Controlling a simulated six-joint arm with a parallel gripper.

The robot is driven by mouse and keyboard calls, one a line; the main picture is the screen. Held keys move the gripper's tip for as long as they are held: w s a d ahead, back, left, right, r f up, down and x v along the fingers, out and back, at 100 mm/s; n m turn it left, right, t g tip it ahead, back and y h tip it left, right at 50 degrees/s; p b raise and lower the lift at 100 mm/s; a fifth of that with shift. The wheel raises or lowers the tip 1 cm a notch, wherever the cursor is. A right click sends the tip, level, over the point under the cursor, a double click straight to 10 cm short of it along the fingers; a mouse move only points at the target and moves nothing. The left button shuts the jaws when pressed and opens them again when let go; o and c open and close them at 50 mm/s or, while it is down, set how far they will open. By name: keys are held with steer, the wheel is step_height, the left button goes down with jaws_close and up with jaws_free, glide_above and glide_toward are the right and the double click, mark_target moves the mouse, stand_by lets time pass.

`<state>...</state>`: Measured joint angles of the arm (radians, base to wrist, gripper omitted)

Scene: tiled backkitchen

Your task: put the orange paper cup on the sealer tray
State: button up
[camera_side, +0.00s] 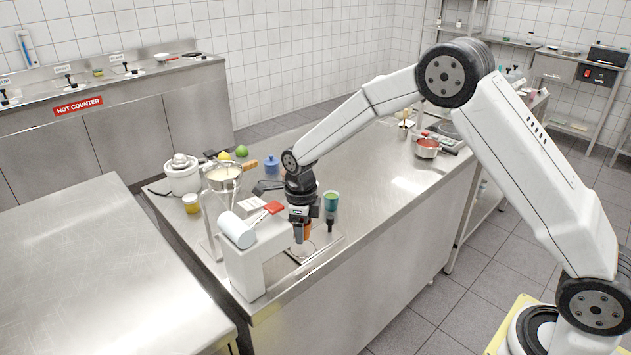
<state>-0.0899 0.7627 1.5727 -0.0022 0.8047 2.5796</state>
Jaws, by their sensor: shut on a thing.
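My gripper (301,236) points down and is shut on the orange paper cup (307,231). Only a narrow part of the cup shows behind the dark fingers. The cup is over or at the sealer tray (322,246), a flat plate low beside the white sealer (254,262). I cannot tell from this view whether the cup's base touches the tray.
A teal cup (331,201) stands just right of my gripper. The counter to the right (385,195) is mostly clear.

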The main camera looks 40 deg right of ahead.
mark_target(304, 249)
steer(key=shift+f, duration=0.15)
steer(key=shift+f, duration=1.45)
steer(key=shift+f, duration=0.3)
steer(key=o, duration=1.3)
steer(key=shift+f, duration=0.1)
steer(key=shift+s, duration=0.15)
steer(key=shift+s+f, duration=0.1)
steer(key=shift+r, duration=0.2)
steer(key=shift+w+r, duration=0.15)
steer(key=shift+r, duration=1.65)
steer(key=shift+w+r, duration=0.1)
steer(key=shift+r, duration=1.65)
steer(key=shift+s, duration=0.1)
